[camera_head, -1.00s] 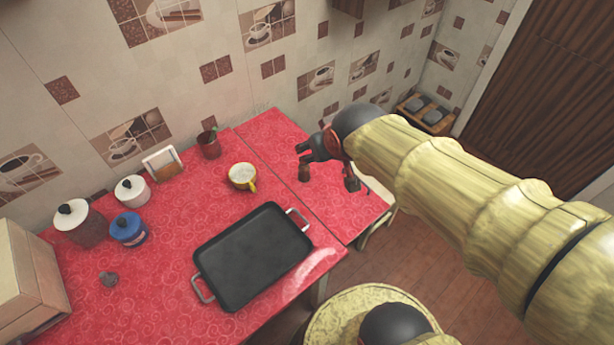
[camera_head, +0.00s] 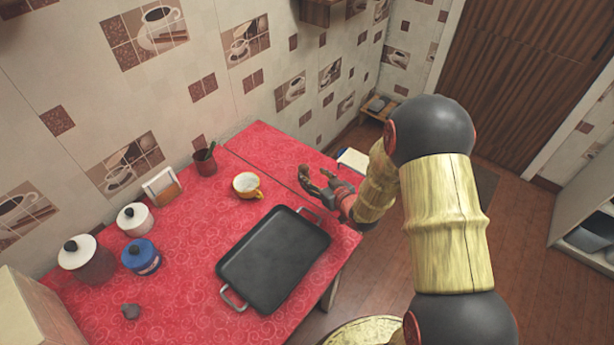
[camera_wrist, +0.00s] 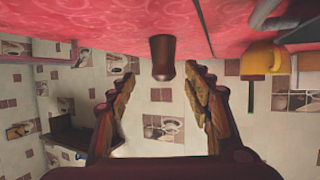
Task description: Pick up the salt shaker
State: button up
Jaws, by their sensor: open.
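A small dark brown shaker (camera_wrist: 162,57), which I take to be the salt shaker, stands on the red counter in the wrist view, which shows the scene upside down. My gripper (camera_wrist: 160,80) is open, with one finger on each side of the picture and the shaker in line with the gap between them, a little beyond the tips. The fingers do not touch it. In the head view my gripper (camera_head: 318,182) is low over the right part of the counter; I cannot make out the shaker there.
A black pan (camera_head: 275,258) lies left of and nearer than my gripper. A brown mug (camera_head: 204,162), napkin holder (camera_head: 161,188) and lidded jars (camera_head: 142,257) stand farther left.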

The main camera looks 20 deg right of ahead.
aim_at(307, 172)
jog(key=b+x, duration=0.1)
jog(key=x, duration=0.1)
jog(key=b+x, duration=0.1)
jog(key=x, duration=0.4)
jog(key=shift+a+r+b, duration=0.2)
jog(key=shift+a+b, duration=0.15)
jog(key=shift+b, duration=0.05)
jog(key=shift+r, duration=0.1)
jog(key=shift+c, duration=0.5)
jog(key=c, duration=1.1)
jog(key=shift+c, duration=0.3)
